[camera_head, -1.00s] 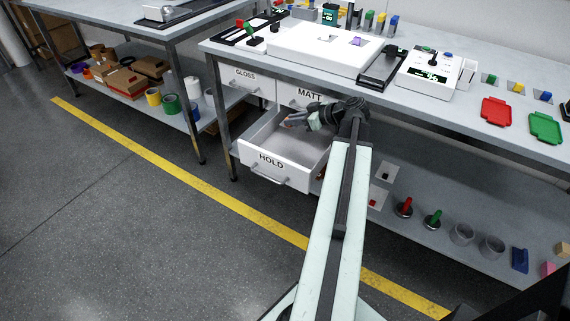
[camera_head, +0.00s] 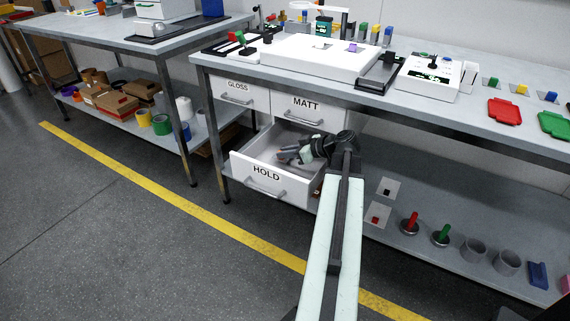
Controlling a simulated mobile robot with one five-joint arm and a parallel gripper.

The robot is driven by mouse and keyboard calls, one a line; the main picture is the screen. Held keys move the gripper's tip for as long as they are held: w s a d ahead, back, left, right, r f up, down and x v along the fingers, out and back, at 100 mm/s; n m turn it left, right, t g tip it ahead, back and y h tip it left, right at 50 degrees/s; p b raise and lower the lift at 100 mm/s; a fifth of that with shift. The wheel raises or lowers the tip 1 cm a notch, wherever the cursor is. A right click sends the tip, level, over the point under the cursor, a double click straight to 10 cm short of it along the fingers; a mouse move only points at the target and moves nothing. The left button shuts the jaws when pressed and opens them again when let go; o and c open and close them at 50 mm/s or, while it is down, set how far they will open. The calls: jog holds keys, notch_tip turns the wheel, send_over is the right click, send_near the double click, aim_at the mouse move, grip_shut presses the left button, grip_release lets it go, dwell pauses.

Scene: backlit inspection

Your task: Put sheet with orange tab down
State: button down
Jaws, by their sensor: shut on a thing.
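My gripper (camera_head: 284,157) is at the open HOLD drawer (camera_head: 262,172), low over its inside, with its fingers pointing left. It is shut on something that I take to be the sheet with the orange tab. The sheet and its tab are too small or hidden to make out. I cannot tell whether the sheet touches the drawer floor. The drawer is pulled well out under the bench.
The GLOSS drawer (camera_head: 238,100) and MATT drawer (camera_head: 318,118) above are shut. A white light panel (camera_head: 318,57) stands on the bench. Below right, a shelf holds two small sheets with dark (camera_head: 389,188) and red (camera_head: 377,215) tabs. Open floor lies at left.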

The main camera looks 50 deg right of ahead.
notch_tip(320, 180, down, 3)
jog(key=shift+r+b, duration=0.1)
jog(key=shift+b, duration=0.65)
jog(key=shift+r, duration=0.2)
jog(key=c, duration=1.8)
grip_release()
jog(key=shift+f, duration=0.2)
jog(key=o, duration=0.4)
jog(key=shift+r, duration=0.2)
jog(key=p+v, duration=0.6)
jog(key=v, duration=0.5)
jog(key=shift+s+r, duration=0.2)
jog(key=shift+s, duration=0.3)
